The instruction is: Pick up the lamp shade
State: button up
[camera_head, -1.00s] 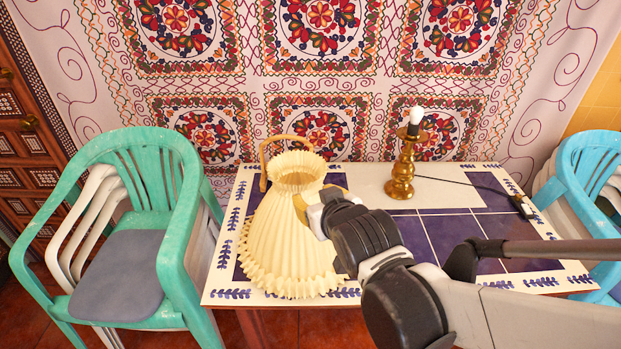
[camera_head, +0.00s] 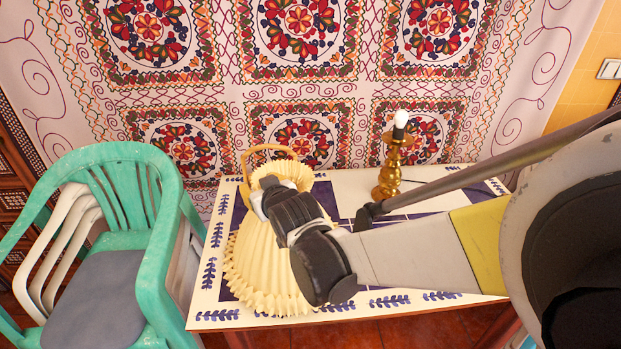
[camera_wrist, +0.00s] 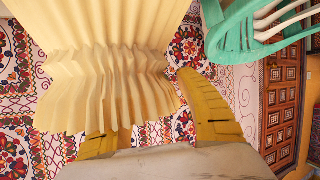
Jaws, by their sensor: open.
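The cream pleated lamp shade (camera_head: 262,262) stands on the near left part of the table, its wide ruffled rim at the bottom and its narrow neck at the top. My gripper (camera_head: 268,182) is over the neck, and my wrist hides much of the shade's right side. In the wrist view the pleated shade (camera_wrist: 95,85) fills the left and centre. My yellow fingers (camera_wrist: 155,118) are spread apart, with the shade's upper rim close to the left finger. I cannot tell whether either finger touches it.
The table (camera_head: 210,290) has a white border with blue leaf patterns. A brass lamp base with a bulb (camera_head: 391,165) stands at its back right.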

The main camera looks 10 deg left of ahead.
jog(key=shift+w+a, duration=0.1)
jog(key=shift+w, duration=0.1)
grip_shut()
dwell(0.3)
